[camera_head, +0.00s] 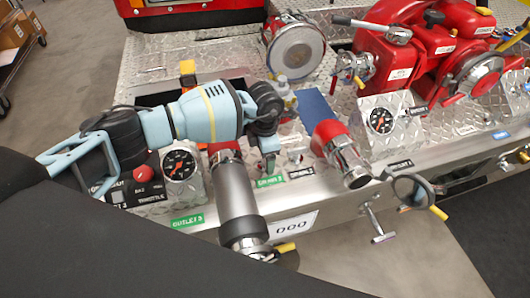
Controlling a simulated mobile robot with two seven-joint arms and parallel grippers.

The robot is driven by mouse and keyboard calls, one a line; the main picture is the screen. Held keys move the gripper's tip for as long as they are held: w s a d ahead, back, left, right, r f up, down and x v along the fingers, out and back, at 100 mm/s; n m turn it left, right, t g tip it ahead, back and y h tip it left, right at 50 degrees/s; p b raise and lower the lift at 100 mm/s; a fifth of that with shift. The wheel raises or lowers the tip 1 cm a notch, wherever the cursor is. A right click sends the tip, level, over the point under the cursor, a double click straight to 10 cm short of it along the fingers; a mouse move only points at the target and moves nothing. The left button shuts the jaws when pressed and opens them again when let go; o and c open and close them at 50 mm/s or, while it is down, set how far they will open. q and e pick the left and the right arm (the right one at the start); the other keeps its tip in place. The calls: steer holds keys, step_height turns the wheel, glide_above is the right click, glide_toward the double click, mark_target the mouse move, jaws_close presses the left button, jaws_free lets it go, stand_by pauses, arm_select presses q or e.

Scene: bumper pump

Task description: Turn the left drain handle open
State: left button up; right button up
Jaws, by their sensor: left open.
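My left arm comes in from the left, and its light blue gripper (268,152) points down over the front panel, just above a green drain label (269,182). The gripper is open. I cannot make out a left drain handle; the gripper and wrist cover the panel above that label. A black label (301,173) sits just right of the green one, with small metal fittings (295,154) above it. I cannot tell whether the gripper touches anything. My right gripper is not in view.
A large grey outlet pipe (236,198) stands left of the gripper, beside a pressure gauge (179,165). A red and chrome outlet (341,153) stands to the right. A second gauge (381,121) and a red pump (415,60) are farther right. A T-handle (377,225) sticks out from the front.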

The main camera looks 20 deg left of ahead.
arm_select(q)
steer(key=shift+r, duration=3.95)
steer(key=shift+s+f, duration=0.1)
